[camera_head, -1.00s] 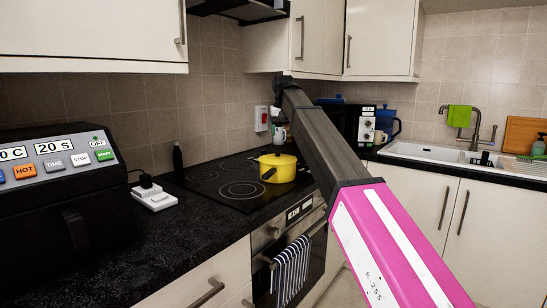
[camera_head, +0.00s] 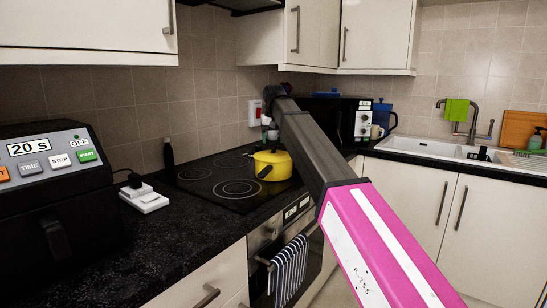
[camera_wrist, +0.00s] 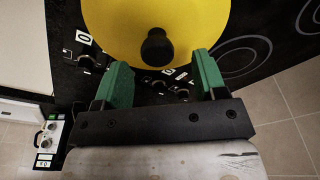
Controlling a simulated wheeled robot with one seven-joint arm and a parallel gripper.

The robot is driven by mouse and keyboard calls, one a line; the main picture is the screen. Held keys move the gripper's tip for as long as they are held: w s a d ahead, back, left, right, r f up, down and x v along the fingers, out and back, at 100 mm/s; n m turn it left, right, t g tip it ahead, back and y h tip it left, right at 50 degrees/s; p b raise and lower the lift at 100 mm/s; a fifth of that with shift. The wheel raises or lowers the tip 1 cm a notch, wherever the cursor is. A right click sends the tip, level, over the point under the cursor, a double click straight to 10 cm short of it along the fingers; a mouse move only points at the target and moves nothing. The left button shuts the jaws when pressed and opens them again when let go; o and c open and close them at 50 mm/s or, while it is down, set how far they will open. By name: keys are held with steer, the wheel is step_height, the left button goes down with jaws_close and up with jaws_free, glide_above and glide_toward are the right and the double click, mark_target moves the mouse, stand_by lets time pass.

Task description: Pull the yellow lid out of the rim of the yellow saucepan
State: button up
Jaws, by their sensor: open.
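The yellow saucepan (camera_head: 277,169) stands on the black hob in the head view, with a dark handle pointing towards me. The yellow lid (camera_head: 271,156) shows at its top; how it sits in the rim is too small to tell. My gripper (camera_wrist: 160,62) is open and empty. Its two green fingers are spread wide, left and right of the knob and a little below it in the picture. In the head view my gripper (camera_head: 269,134) is just above the saucepan.
The black hob (camera_head: 238,190) has bare ring zones around the saucepan. A dark bottle (camera_head: 168,153) and a white switch box (camera_head: 145,199) stand to the left. A microwave (camera_head: 335,117) is behind my arm. Wall cupboards (camera_head: 312,33) hang above.

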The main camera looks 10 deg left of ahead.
mark_target(273, 144)
step_height(273, 144, down, 4)
steer(key=shift+w+r, duration=0.15)
steer(key=shift+r, duration=0.05)
steer(key=c, duration=1)
steer(key=shift+c, duration=0.2)
steer(key=shift+r, duration=0.1)
steer(key=shift+r, duration=0.5)
step_height(273, 144, up, 3)
steer(key=shift+f, duration=0.15)
steer(key=s+a+r, duration=0.6)
steer(key=a+r, duration=0.3)
steer(key=r, duration=0.1)
steer(key=shift+s+a, duration=0.15)
steer(key=shift+a, duration=0.25)
